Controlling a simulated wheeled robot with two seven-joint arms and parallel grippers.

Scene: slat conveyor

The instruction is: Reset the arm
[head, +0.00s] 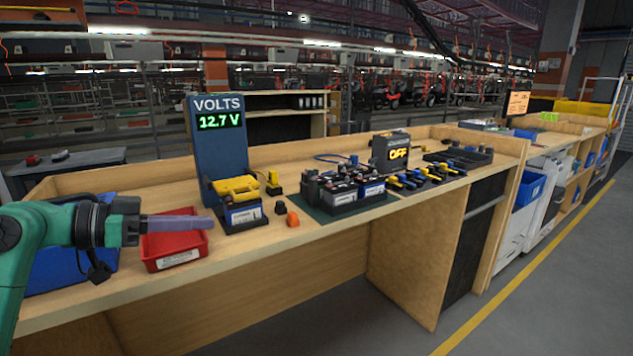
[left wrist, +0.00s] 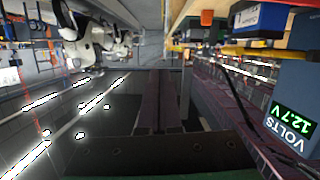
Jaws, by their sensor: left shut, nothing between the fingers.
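My left arm comes in from the left in the head view. Its gripper (head: 208,225) points right, in front of the bench, and overlaps the red bin (head: 175,250) in the picture. Its fingers are together and hold nothing. In the left wrist view the two dark fingers (left wrist: 160,85) lie side by side, with floor and background beyond them. My right gripper is in neither view.
On the wooden bench (head: 330,236) stand a blue voltage display (head: 205,155) reading 12.7 V, a battery with a yellow clamp (head: 236,188), several batteries on a green mat (head: 320,215), and a box reading OFF (head: 391,153). A blue bin (head: 75,262) is behind my left arm.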

